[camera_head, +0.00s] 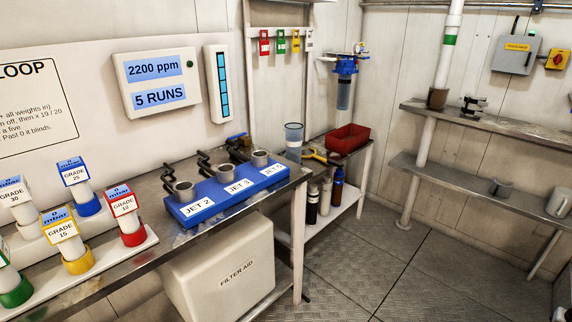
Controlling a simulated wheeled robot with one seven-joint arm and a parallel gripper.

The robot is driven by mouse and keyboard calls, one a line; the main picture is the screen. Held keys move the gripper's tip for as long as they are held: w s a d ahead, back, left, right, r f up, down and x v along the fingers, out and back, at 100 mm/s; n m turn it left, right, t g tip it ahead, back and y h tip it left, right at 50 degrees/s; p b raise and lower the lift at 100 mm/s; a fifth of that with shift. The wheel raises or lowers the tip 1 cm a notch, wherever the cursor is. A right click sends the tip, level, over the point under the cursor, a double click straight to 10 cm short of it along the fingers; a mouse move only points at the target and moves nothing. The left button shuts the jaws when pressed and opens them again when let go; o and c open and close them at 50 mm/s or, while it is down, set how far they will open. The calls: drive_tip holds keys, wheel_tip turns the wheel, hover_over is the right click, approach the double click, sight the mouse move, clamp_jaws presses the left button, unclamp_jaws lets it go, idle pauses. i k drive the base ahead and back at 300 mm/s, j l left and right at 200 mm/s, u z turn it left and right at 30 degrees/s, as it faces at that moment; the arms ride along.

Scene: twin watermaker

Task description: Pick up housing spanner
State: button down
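A small yellow and dark tool (318,155) lies on the lower side table (364,154), left of the red tray. It may be the housing spanner, but it is too small to make out its shape for certain. A filter housing with a blue head and a clear blue bowl (344,92) hangs on the wall above that table. My gripper is not in view, so its position and state do not show.
A red tray (347,138) and a clear blue-tinted cup (294,140) stand near the tool. A blue jet block (228,193) sits on the metal bench (145,189). Bottles (337,186) stand on the shelf below. The floor (390,265) is clear to the right.

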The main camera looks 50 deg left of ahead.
sight(330, 161)
drive_tip(key=u, duration=1.75)
drive_tip(key=i+l+u, duration=0.2)
